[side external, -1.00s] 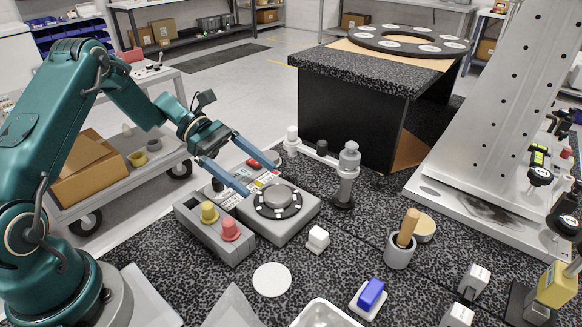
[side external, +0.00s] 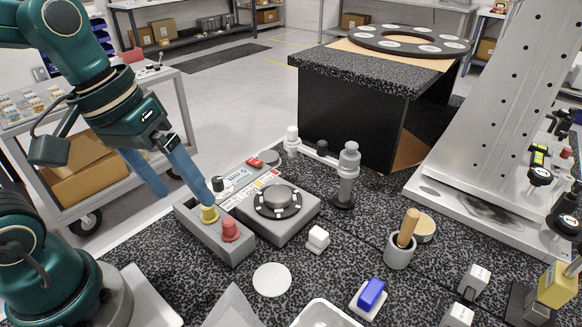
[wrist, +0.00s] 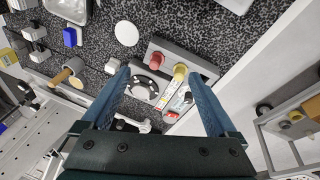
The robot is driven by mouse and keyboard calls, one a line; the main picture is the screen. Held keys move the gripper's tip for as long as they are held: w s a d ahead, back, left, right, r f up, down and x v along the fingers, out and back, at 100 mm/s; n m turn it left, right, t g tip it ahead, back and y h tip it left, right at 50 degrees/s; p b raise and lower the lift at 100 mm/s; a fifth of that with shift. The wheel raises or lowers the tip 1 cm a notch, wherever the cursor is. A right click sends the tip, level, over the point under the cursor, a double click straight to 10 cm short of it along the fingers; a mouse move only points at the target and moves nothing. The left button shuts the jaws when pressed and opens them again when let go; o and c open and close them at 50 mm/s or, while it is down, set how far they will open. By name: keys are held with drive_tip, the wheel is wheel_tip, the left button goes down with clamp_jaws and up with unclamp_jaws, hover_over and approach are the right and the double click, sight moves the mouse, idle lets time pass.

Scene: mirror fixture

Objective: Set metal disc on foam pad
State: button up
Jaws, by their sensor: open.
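A grey metal disc (side external: 279,196) sits on a black ring with white marks, on top of a grey box fixture; the fixture also shows in the wrist view (wrist: 144,88). A flat, round white pad (side external: 272,280), seemingly the foam pad, lies bare on the speckled table in front of the fixture; it also shows in the wrist view (wrist: 126,33). My gripper (side external: 187,197) is open and empty, its blue fingers spread wide left of the disc. One fingertip overlaps the yellow knob in the side view; contact cannot be told. In the wrist view the gripper (wrist: 160,73) frames the knobs.
A grey block carries the yellow knob (side external: 209,213) and a red knob (side external: 231,230). A white cube (side external: 318,238), a grey post (side external: 347,175), a cup with a wooden handle (side external: 400,250) and a blue-topped block (side external: 371,295) stand on the table. A large angle plate (side external: 490,110) rises at right.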

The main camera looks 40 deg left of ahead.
drive_tip(key=m, duration=0.1)
drive_tip(key=s+m+t+y, duration=0.1)
drive_tip(key=s+a+m+t, duration=0.1)
drive_tip(key=shift+r, duration=0.3)
drive_tip(key=shift+o, duration=0.4)
drive_tip(key=shift+s+a+m+t+y, duration=0.1)
drive_tip(key=shift+a+m+t+y, duration=0.1)
drive_tip(key=shift+m+t+y, duration=0.15)
drive_tip(key=w+r+n, duration=0.1)
drive_tip(key=w+r, duration=0.5)
drive_tip(key=g, duration=0.4)
hover_over(278, 194)
wheel_tip(278, 194, down, 8)
drive_tip(key=shift+n+g, duration=0.25)
drive_tip(key=shift+g, duration=0.5)
wheel_tip(278, 194, down, 9)
drive_tip(key=shift+f, duration=0.1)
